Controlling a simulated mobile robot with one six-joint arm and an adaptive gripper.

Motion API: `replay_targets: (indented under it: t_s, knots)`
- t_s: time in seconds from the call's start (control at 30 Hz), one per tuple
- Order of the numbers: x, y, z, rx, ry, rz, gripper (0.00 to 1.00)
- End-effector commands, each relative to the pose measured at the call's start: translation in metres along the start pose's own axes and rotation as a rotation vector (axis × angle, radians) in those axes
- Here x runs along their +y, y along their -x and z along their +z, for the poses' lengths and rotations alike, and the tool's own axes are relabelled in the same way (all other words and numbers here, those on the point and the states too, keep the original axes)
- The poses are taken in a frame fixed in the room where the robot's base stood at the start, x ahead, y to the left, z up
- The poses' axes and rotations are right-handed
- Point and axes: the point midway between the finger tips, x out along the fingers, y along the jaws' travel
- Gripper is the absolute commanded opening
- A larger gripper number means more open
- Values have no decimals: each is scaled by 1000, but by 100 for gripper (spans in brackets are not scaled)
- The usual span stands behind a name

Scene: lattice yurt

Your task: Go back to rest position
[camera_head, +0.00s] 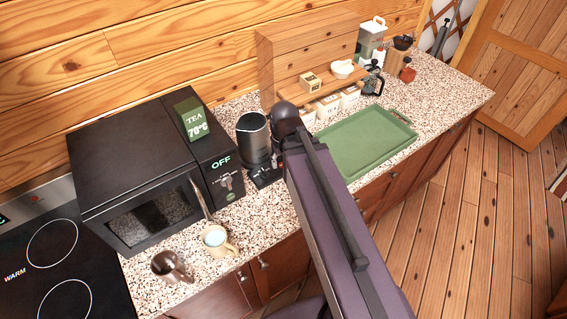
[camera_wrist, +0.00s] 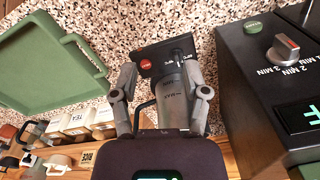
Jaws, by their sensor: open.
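My gripper (camera_wrist: 162,84) shows in the wrist view with its two fingers spread apart. A grey cylindrical kettle (camera_wrist: 176,88) with marks on its side lies between the fingers in that view. I cannot tell whether either finger touches it. In the head view the kettle (camera_head: 254,137) stands upright on a black base (camera_head: 266,174) beside the microwave. My arm covers its right side there and hides my gripper. The base also shows in the wrist view (camera_wrist: 152,66), with a red button.
A black microwave (camera_head: 130,165) stands left of the kettle, with a tea box (camera_head: 190,117) on top. Two mugs (camera_head: 216,240) (camera_head: 170,267) stand in front. A green tray (camera_head: 362,141) lies right of my arm. Behind it are a wooden shelf (camera_head: 290,65) and jars.

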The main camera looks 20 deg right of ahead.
Motion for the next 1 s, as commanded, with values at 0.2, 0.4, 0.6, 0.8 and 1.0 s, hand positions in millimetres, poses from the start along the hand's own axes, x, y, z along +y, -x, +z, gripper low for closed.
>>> replay_targets:
  t_s: [0.2,0.4,0.6,0.8,1.0]
  knots:
    - [-2,0,12,-15,-20,15,59]
    - [-2,0,11,-14,-18,14,59]
    - [-2,-10,11,-14,-17,14,59]
    - [-2,-37,11,-14,-17,13,59]
    - [-2,-73,12,-14,-16,13,59]
